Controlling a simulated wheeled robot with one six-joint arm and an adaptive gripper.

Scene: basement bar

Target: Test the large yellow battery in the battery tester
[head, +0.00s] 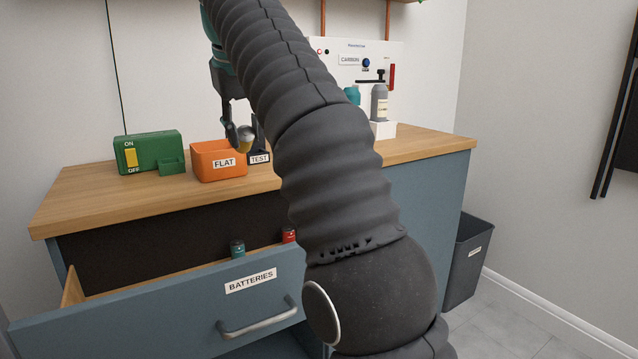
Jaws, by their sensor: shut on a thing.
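My gripper (240,134) is shut on the yellow battery (246,144), of which only a small yellow part with a greyish end shows between the fingers. It is held above the counter, in front of the black thing labelled TEST (259,158) and near the right rim of the orange FLAT box. The TEST thing looks like the battery tester; my arm and the gripper hide much of it. I cannot tell whether the battery touches anything.
The orange FLAT box (205,165) and a green ON/OFF box (145,152) stand on the wooden counter (120,205). The BATTERIES drawer (170,310) is open, with a green battery (237,248) and a red battery (289,235) inside. A carbonating machine (350,60) stands at the back right.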

